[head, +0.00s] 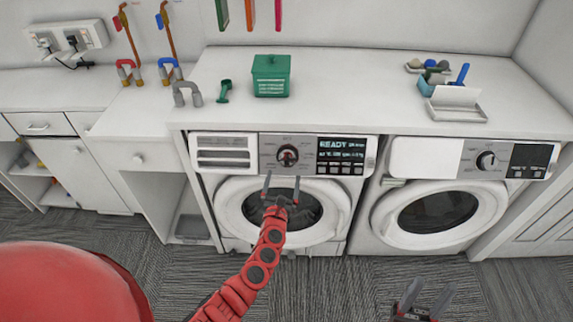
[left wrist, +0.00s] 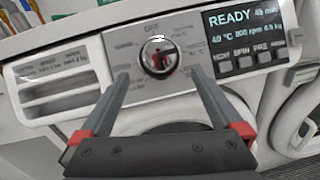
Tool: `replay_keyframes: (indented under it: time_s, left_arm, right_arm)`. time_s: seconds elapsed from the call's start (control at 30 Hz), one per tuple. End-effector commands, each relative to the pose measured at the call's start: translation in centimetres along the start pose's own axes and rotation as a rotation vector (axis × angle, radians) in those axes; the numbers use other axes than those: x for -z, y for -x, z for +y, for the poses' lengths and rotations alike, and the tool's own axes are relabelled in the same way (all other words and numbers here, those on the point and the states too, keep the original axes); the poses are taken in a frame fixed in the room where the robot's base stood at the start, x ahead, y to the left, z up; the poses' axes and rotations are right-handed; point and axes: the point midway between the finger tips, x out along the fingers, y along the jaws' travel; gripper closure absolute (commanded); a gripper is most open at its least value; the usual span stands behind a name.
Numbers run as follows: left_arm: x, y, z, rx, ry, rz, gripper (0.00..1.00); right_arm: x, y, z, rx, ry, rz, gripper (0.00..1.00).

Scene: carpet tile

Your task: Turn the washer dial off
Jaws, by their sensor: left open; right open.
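The washer (head: 225,195) is white with a round glass door and a grey control panel. Its dial (head: 288,156) is a shiny round knob with a dark and red face; in the left wrist view the dial (left wrist: 159,57) sits below the printed word OFF. The display (head: 341,147) is lit and reads READY. My left gripper (head: 281,180) is open and empty, just below and in front of the dial. In the left wrist view its fingertips (left wrist: 159,72) stand either side of the dial's lower part, apart from it. My right gripper (head: 426,294) is open and empty, low above the floor.
A second white machine (head: 438,210) with its own dial (head: 487,160) stands to the right. The counter (head: 340,85) above holds a green box (head: 271,76), a green scoop (head: 224,91) and a white tray (head: 457,110). The carpet (head: 140,250) in front is clear.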

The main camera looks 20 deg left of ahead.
Motion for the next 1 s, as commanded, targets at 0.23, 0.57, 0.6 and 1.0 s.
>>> replay_keyframes:
  time_s: [0.23,0.57,0.6,1.0]
  left_arm:
    - [0.2,-4.6,0.0,-0.002,0.003,-0.001,0.00]
    - [0.1,-7.2,0.0,0.001,0.002,0.002,0.00]
    - [0.1,-7.3,0.0,0.001,0.002,0.002,0.00]
    - [0.1,-7.3,0.0,0.001,0.002,0.002,0.27]
  right_arm:
    - [-0.3,1.6,-0.1,0.000,0.000,0.000,0.50]
    - [-0.5,2.7,-0.1,0.000,0.000,0.000,0.50]
    - [-0.5,2.7,-0.1,0.000,0.000,0.000,0.50]
    - [-0.5,2.6,-0.1,0.000,0.000,0.000,0.50]
